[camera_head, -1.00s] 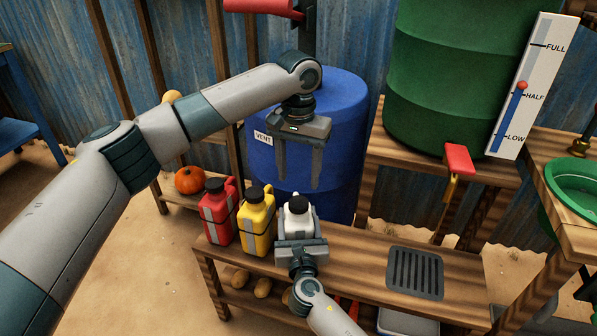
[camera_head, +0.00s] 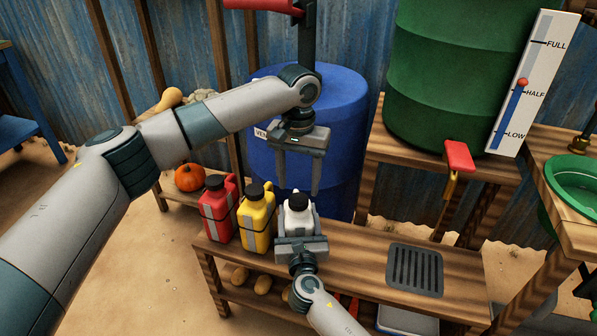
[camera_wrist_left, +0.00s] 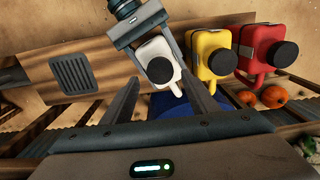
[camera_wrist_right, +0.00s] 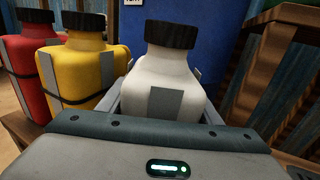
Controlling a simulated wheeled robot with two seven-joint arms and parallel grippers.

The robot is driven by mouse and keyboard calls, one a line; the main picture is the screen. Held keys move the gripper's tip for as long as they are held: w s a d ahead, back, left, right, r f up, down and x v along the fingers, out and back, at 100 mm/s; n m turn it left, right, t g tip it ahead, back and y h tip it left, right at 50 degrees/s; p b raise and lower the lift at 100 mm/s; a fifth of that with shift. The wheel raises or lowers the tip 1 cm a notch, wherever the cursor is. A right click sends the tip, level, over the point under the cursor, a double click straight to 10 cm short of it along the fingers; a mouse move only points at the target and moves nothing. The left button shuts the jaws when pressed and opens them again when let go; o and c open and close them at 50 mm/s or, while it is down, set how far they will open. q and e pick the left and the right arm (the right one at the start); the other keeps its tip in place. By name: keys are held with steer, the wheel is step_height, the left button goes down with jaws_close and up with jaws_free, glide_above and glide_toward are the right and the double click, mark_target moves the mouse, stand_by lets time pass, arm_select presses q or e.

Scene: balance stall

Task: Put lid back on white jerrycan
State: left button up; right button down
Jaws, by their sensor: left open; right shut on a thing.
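The white jerrycan (camera_head: 294,222) stands upright on the wooden bench, the last in a row after the red and yellow ones. A black lid (camera_head: 298,202) sits on its neck, and it also shows in the left wrist view (camera_wrist_left: 159,70) and the right wrist view (camera_wrist_right: 171,36). My right gripper (camera_head: 300,243) is shut on the white jerrycan's body from the front. My left gripper (camera_head: 298,186) is open and empty, pointing down above and behind the lid, apart from it. Whether the lid is fully seated cannot be told.
A yellow jerrycan (camera_head: 255,220) and a red jerrycan (camera_head: 217,213) stand close on the left. A dark grate (camera_head: 415,270) lies on the bench (camera_head: 352,262) to the right. A blue barrel (camera_head: 342,130) stands behind, and a green tank (camera_head: 440,80) at the back right.

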mark_target(298, 199)
arm_select(q)
steer(key=shift+f, duration=2.3)
steer(key=c, duration=1.1)
steer(key=m, duration=0.4)
steer(key=shift+m, duration=0.3)
steer(key=m, duration=0.3)
steer(key=shift+m, duration=0.3)
steer(key=o, duration=1.2)
